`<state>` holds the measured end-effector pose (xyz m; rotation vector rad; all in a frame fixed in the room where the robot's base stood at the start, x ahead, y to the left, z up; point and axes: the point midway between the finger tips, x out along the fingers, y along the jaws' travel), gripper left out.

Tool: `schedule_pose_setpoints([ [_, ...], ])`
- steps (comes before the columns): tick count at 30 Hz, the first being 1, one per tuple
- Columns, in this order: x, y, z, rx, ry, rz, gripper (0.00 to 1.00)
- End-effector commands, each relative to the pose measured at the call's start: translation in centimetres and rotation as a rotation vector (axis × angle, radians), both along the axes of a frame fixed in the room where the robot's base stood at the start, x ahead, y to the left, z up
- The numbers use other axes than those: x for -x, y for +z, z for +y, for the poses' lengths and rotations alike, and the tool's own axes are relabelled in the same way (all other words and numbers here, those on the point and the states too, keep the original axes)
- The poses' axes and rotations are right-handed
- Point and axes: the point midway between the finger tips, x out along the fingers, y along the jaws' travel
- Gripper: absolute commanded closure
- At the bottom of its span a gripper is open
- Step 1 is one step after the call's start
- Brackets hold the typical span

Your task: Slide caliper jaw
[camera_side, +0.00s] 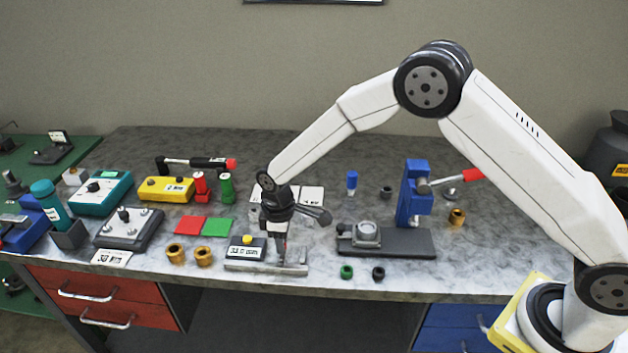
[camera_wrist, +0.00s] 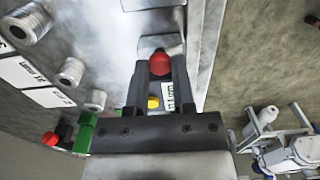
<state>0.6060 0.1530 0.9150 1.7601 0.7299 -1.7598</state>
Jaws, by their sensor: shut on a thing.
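The caliper lies near the front edge of the bench, with a grey metal beam (camera_side: 245,267) and a dark display box (camera_side: 240,253) with a yellow button (camera_side: 247,239). In the side view my gripper (camera_side: 281,258) points straight down over the right part of the caliper. In the wrist view my gripper (camera_wrist: 160,78) is shut on a red knob (camera_wrist: 157,66) on the caliper's jaw (camera_wrist: 158,44). The yellow button (camera_wrist: 153,102) shows between the fingers. The display's reading is too small to be sure of.
Two brass bushings (camera_side: 190,255) stand left of the caliper. A dark stand with a blue press (camera_side: 413,195) is to the right, with green and black rings (camera_side: 346,272) before it. Red and green plates (camera_side: 203,226) lie behind. The bench's front edge is close.

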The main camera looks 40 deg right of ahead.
Motion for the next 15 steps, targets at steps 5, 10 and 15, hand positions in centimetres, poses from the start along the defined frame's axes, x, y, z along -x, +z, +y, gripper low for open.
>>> schedule_pose_setpoints([
  [5,1.4,0.1,-1.5,0.001,-0.002,0.001,1.0],
  [10,2.5,0.1,-2.6,0.001,-0.001,-0.001,1.0],
  [15,2.9,0.1,-2.9,0.002,-0.001,0.002,1.0],
])
